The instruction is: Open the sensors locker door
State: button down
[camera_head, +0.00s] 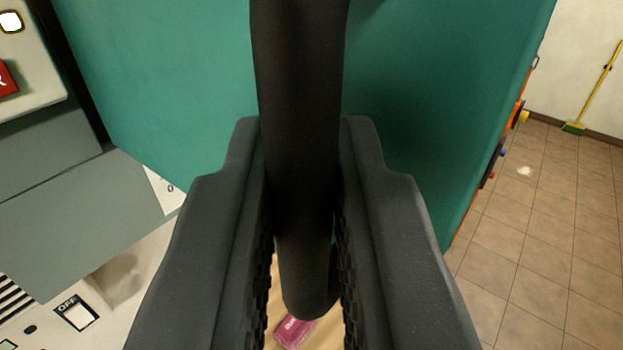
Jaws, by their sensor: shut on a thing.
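A broad teal panel (170,70), which looks like the locker door, fills the upper middle of the view. A thick dark bar handle (298,80) runs down in front of it. My gripper (304,150) is shut on the handle, with one finger on each side of it. The handle's lower end shows between the ridged pads. Its upper end is out of view. No sensors label shows.
A grey and white unit (70,215) with an OFF label stands at left. A small pink item (293,332) lies on a tan surface below the handle. Small coloured parts line the panel's right edge. Tiled floor (540,230) at right is mostly clear, with a broom (592,90) against the wall.

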jog(key=shift+s+a+r, duration=0.1)
jog(key=shift+r, duration=0.15)
jog(key=c, duration=1.8)
grip_release()
jog(key=shift+f, duration=0.15)
jog(key=s+b, duration=0.2)
jog(key=s, duration=1.1)
jog(key=shift+s+d, duration=0.25)
jog(key=shift+d, duration=0.15)
